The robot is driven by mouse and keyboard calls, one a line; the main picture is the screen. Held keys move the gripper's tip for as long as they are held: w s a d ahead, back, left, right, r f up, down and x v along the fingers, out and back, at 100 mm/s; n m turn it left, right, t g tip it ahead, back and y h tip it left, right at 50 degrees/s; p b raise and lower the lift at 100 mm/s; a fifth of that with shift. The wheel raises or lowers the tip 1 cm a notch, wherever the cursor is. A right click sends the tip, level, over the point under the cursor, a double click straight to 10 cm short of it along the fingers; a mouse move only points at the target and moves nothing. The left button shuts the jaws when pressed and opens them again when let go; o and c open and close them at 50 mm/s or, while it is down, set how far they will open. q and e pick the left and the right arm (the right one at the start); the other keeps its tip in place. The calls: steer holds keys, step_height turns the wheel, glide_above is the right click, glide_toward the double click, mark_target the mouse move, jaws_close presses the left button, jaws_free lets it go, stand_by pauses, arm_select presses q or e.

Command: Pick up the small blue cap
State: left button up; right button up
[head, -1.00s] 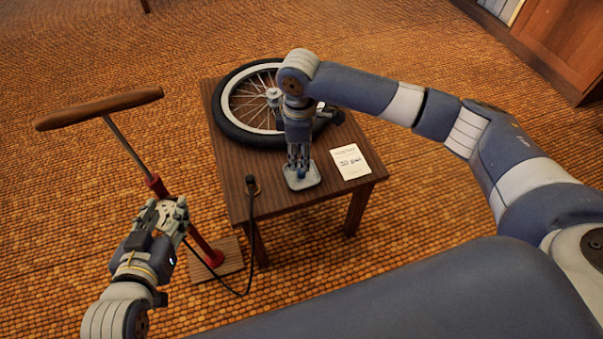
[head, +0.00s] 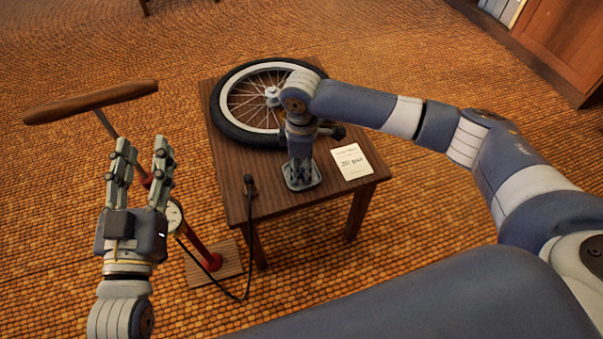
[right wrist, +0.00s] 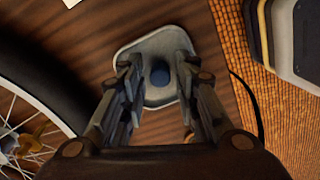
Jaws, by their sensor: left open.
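The small blue cap (right wrist: 160,75) sits on a pale grey dish (right wrist: 152,43) in the right wrist view. My right gripper (right wrist: 158,62) is open, with one finger on each side of the cap and gaps between. In the head view my right gripper (head: 300,178) points down over the dish (head: 316,181) near the table's front edge, and its fingers largely hide the cap. My left gripper (head: 142,150) is open and empty, raised to the left of the table, with its fingers pointing away from me.
The wooden table (head: 232,190) also holds a spoked wheel (head: 232,122), a white printed card (head: 351,161) and a black hose end (head: 249,185). A red floor pump (head: 203,252) with a wooden handle (head: 90,101) stands left, close to my left gripper.

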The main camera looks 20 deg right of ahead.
steer(key=shift+f, duration=0.1)
steer(key=c, duration=0.5)
steer(key=shift+r, duration=0.2)
